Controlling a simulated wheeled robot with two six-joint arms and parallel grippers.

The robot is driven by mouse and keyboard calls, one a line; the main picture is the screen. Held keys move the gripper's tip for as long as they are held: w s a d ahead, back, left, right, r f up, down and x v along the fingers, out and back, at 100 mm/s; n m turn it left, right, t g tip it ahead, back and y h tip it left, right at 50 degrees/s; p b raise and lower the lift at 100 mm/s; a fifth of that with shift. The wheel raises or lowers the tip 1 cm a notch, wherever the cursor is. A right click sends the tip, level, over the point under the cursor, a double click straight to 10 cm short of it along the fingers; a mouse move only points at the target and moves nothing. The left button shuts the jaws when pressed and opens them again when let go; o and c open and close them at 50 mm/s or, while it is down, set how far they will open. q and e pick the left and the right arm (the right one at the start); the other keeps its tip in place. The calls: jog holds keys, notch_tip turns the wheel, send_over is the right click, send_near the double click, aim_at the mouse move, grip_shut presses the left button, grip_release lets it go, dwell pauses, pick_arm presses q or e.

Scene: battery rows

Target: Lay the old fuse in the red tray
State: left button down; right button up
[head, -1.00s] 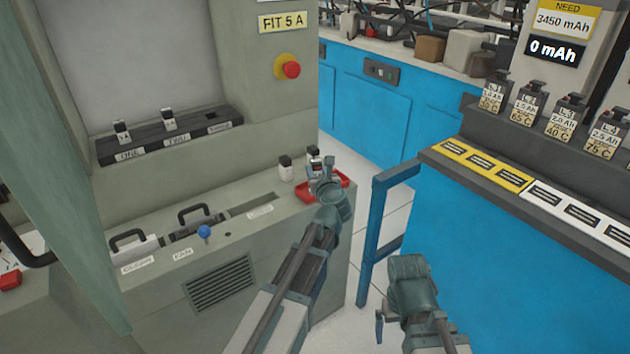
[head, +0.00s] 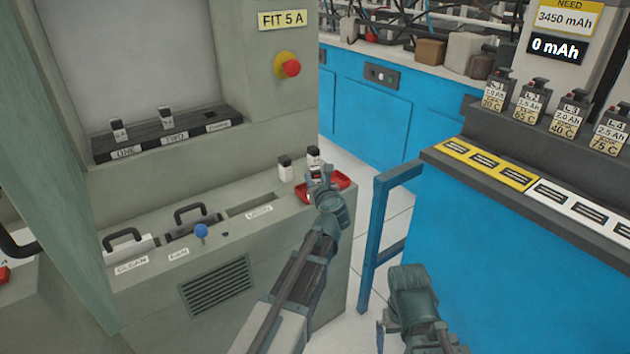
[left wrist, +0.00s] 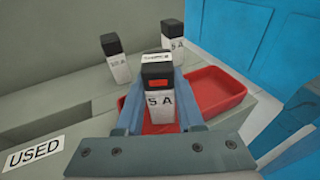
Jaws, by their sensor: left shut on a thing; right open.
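My left gripper (head: 322,178) is shut on the old fuse, a white block with a black top, a red window and "5 A" on its front, seen in the left wrist view (left wrist: 160,104). The fuse is upright between the blue fingers, over the left part of the red tray (left wrist: 222,86). The tray also shows in the head view (head: 341,183), partly hidden by the gripper. I cannot tell whether the fuse touches the tray floor. My right gripper (head: 381,331) is open and low at the bottom, mostly hidden by its own wrist.
Two other fuses stand on the ledge by the tray, one at left (left wrist: 115,62) and one behind (left wrist: 168,40). A blue rail (head: 376,235) stands to the right.

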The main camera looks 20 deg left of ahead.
pick_arm(q)
jog(key=shift+f, duration=0.2)
jog(key=c, duration=0.5)
grip_release()
jog(key=shift+r, duration=0.1)
jog(key=shift+r, duration=0.1)
jog(key=shift+s+d+r, duration=0.1)
jog(key=shift+s+r, duration=0.05)
jog(key=shift+s, duration=0.05)
jog(key=p+v, duration=0.2)
jog(key=v, duration=0.9)
jog(key=shift+s+d+p, duration=0.1)
jog(key=shift+s+p, duration=0.2)
